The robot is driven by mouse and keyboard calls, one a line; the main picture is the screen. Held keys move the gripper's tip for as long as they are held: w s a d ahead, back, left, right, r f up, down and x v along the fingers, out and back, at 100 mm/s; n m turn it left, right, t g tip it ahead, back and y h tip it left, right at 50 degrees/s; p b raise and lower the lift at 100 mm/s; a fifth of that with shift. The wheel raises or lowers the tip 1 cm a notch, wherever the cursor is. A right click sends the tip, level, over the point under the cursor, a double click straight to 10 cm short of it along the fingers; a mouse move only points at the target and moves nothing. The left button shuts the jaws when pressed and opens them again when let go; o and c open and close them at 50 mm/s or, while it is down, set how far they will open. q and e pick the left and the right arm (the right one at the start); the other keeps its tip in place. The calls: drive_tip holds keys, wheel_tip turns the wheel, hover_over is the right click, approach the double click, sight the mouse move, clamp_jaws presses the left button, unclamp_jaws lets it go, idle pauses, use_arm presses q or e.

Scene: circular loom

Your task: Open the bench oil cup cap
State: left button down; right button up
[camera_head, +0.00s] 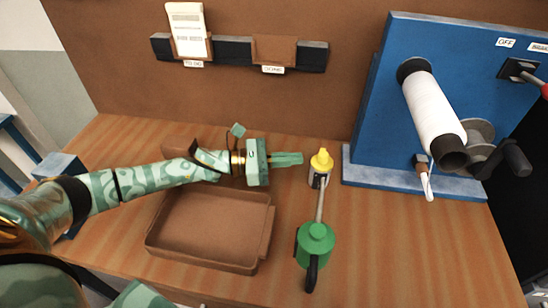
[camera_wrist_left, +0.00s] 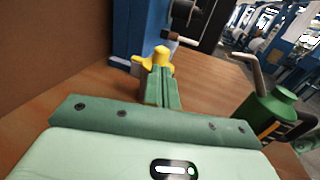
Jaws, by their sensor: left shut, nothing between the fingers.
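The bench oil cup (camera_head: 318,178) stands on the wooden bench, left of the blue machine. Its yellow cap (camera_head: 322,161) sits on top and looks closed. My left gripper (camera_head: 301,159) is shut and empty, held level with its fingertips just left of the cap. I cannot tell whether the tips touch the cap. My right gripper is not in view.
A green oil can (camera_head: 316,238) stands in front of the cup, its spout reaching close to it. A brown tray (camera_head: 205,262) lies below my left arm. The blue machine (camera_head: 375,100) with a white roll (camera_head: 433,105) stands right. The bench's front right is clear.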

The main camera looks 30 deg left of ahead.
sight(318, 158)
use_arm(q)
drive_tip(key=x, duration=0.3)
drive_tip(key=shift+d, duration=0.2)
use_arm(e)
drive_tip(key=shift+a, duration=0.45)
use_arm(q)
drive_tip(key=shift+d, duration=0.1)
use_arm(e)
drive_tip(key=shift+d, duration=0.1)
